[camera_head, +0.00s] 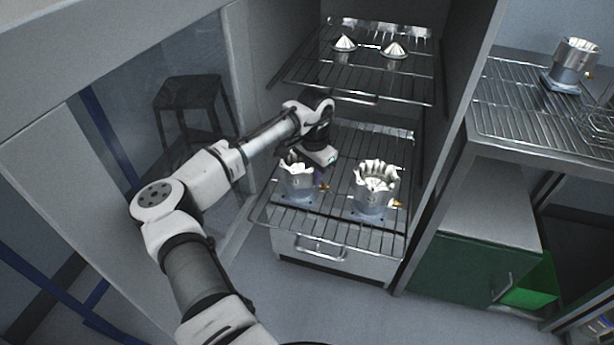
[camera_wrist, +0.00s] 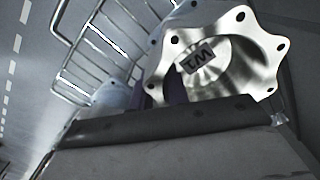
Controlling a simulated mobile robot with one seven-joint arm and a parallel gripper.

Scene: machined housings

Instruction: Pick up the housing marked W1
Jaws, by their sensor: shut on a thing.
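The housing marked W1 (camera_wrist: 232,68) shows in the wrist view as a shiny metal part with a scalloped, holed flange. Its dark W1 label (camera_wrist: 197,60) appears upside down inside the bowl. In the head view my gripper (camera_head: 312,174) is at the left housing (camera_head: 297,181) on the lower rack, shut on its right side. My gripper's body hides part of the rim, and the fingertips are mostly hidden. The housing looks upright, at or just above its blue-grey base; I cannot tell whether they touch.
A second scalloped housing (camera_head: 375,176) stands to the right on the same pulled-out lower rack (camera_head: 336,222). The upper rack (camera_head: 370,76) above holds two metal cones. The cabinet's side wall is close on the right. Another metal part (camera_head: 575,62) stands on the right-hand wire shelf.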

